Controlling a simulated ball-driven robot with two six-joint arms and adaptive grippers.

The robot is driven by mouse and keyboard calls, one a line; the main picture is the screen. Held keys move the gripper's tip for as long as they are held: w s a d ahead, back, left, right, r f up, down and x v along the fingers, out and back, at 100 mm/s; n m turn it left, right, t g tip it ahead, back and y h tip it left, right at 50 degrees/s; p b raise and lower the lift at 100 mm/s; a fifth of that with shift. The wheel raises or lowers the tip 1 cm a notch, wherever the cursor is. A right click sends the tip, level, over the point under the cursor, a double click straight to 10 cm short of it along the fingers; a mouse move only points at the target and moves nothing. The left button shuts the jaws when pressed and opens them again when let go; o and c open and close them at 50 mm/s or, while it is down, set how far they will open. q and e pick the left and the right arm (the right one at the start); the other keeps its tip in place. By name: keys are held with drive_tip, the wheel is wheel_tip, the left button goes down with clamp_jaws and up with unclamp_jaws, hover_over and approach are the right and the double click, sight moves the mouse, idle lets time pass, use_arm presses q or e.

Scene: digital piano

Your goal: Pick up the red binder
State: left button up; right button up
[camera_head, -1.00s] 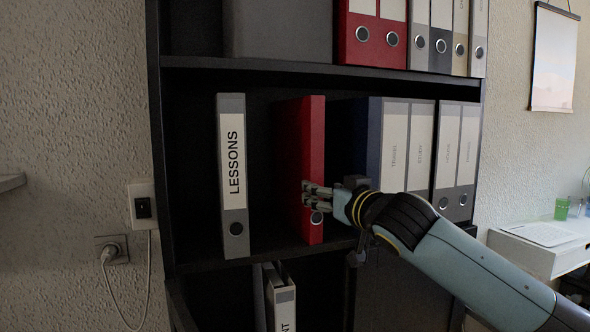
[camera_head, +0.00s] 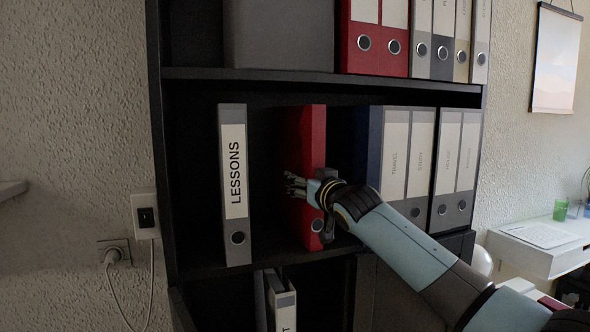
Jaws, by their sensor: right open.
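The red binder (camera_head: 313,140) stands upright on the middle shelf, apart from the other binders on both sides. Its spine faces me, with a round finger hole near the bottom. My right gripper (camera_head: 293,185) is at the lower half of the binder, with its fingers reaching to the binder's left side and the wrist in front of the spine. The gripper is open. I cannot tell whether the fingers touch the binder. My left gripper is not in view.
A grey binder labelled LESSONS (camera_head: 234,185) stands to the left with a gap between. A dark blue binder (camera_head: 373,145) and several grey binders (camera_head: 421,150) stand to the right. More red binders (camera_head: 376,40) are on the shelf above. A white desk (camera_head: 540,250) is at the right.

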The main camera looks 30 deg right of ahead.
drive_tip(key=shift+c, duration=0.4)
clamp_jaws()
drive_tip(key=shift+r, duration=0.15)
